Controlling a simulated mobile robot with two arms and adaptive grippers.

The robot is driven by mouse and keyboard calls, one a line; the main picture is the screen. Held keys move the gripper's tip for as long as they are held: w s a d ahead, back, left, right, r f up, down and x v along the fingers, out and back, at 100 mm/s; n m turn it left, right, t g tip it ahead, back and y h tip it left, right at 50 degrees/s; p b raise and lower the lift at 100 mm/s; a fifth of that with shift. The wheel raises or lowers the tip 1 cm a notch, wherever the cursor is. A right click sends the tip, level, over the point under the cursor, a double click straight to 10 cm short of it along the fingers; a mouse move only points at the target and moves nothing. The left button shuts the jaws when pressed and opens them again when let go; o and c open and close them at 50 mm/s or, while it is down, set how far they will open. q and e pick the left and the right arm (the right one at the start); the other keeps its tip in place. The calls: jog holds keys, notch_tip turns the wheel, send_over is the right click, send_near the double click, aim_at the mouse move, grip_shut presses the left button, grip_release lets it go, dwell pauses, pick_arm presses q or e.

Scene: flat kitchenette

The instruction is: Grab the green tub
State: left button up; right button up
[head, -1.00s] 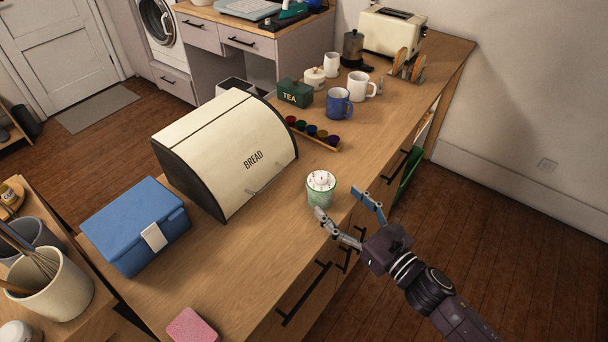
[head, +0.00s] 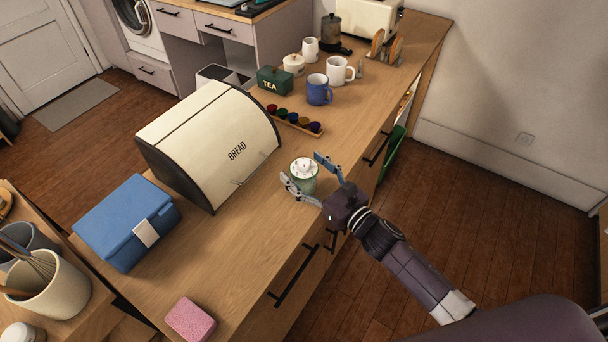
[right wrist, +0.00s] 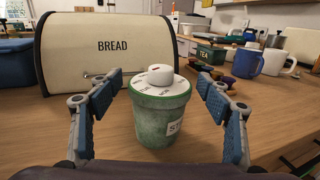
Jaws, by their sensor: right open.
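The green tub (head: 303,180) stands upright on the wooden counter, near its front edge, with a white lid that has a raised white knob. In the right wrist view the tub (right wrist: 162,118) is centred between the fingers, and part of a white label shows on its right side. My right gripper (head: 304,172) is open, its two fingers on either side of the tub. In the right wrist view the gripper (right wrist: 150,88) shows gaps between both fingers and the tub. My left gripper is not in view.
A cream bread bin (head: 210,140) stands behind and left of the tub. A tray of small coloured pots (head: 294,121), a blue mug (head: 319,90) and a green tea tin (head: 274,80) stand farther back. A blue box (head: 125,222) and pink sponge (head: 190,319) are left. Counter around the tub is clear.

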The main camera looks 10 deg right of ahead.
jog(key=c, duration=1.5)
jog(key=shift+r, duration=0.15)
